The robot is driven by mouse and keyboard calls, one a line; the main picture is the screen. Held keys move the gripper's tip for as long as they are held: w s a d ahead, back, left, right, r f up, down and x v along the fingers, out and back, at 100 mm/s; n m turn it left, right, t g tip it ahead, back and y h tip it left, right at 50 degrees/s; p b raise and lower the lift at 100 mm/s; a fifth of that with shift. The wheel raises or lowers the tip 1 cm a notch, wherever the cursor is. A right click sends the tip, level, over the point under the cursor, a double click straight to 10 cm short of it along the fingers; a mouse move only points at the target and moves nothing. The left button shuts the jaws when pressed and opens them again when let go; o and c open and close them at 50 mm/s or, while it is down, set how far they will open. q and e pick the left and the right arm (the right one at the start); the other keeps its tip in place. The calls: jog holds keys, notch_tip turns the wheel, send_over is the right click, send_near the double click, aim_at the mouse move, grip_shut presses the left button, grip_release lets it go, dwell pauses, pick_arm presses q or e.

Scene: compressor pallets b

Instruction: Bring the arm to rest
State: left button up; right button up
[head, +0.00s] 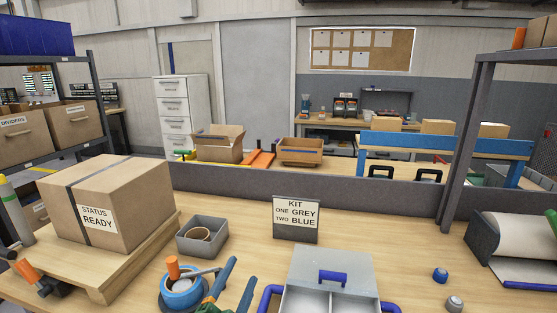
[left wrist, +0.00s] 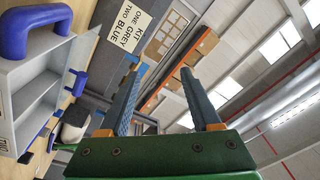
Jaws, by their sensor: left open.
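My left gripper (head: 240,271) is low in the head view, its two blue-grey fingers apart and its green body cut off by the bottom edge. It points up and away, between a blue tape-like roll (head: 181,290) and a grey divided box with blue handles (head: 330,262). In the left wrist view the open fingers (left wrist: 158,68) have nothing between them. The divided box (left wrist: 35,82) shows there at the left, apart from the fingers. My right gripper is in neither view.
A carton marked STATUS READY (head: 112,202) sits on a wooden board at the left. A grey bin (head: 202,237) and a KIT sign (head: 296,219) stand behind. A blue knob (head: 440,274) and a grey knob (head: 454,304) lie at the right, with bare bench around them.

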pick_arm(q)
jog(key=s+a+f+n+g+y, duration=0.3)
jog(key=s+a+f+n+g, duration=0.15)
jog(key=f, duration=0.35)
jog(key=s+a+f+n+g+y, duration=0.2)
jog(key=s+a+f+n+g, duration=0.2)
jog(key=s+f, duration=0.25)
jog(key=s+f+n+g, duration=0.1)
jog(key=s+f+g, duration=0.2)
jog(key=s, duration=0.4)
jog(key=s+f+n+g, duration=0.1)
jog(key=s+f+g, duration=0.25)
jog(key=s, duration=0.35)
jog(key=s+f+g, duration=0.1)
jog(key=s+f, duration=0.2)
jog(key=f, duration=1.4)
jog(key=s+a+f+g, duration=0.1)
jog(key=s+a+f, duration=0.1)
jog(key=s+f, duration=0.8)
jog(key=shift+s+a+f, duration=0.35)
jog(key=shift+s+a, duration=0.05)
jog(key=shift+s, duration=0.7)
